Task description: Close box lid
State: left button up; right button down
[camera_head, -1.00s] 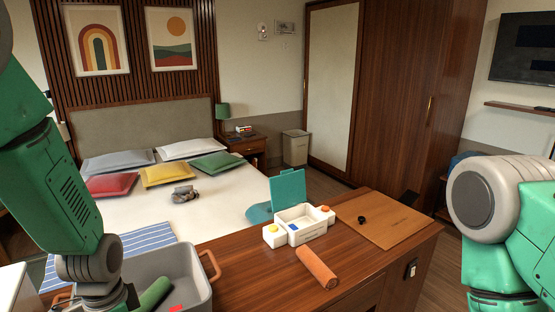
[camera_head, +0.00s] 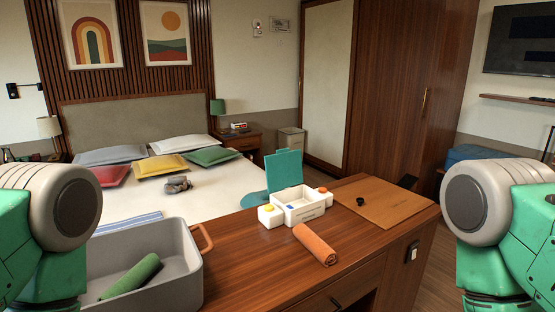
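A white box (camera_head: 303,208) stands on the wooden counter (camera_head: 245,262), near its far edge. Its teal lid (camera_head: 284,170) is open and stands up at the back of the box. Both my arms show only as green and grey links at the left and right picture edges. Neither my left nor my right gripper is in view, so their state is hidden.
A grey bin (camera_head: 188,270) with a green roll (camera_head: 133,277) stands at the left. An orange roll (camera_head: 315,244) lies in front of the box. A brown board (camera_head: 385,212) with a small black object (camera_head: 360,201) lies to the right.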

aim_at(283, 168)
jog(key=i+l+u, duration=0.1)
jog(key=l+u, duration=0.15)
jog(key=u, duration=0.2)
jog(key=i+l+u, duration=0.1)
jog(key=l+u, duration=0.15)
jog(key=u, duration=0.15)
jog(key=l+u, duration=0.3)
jog(key=u, duration=0.15)
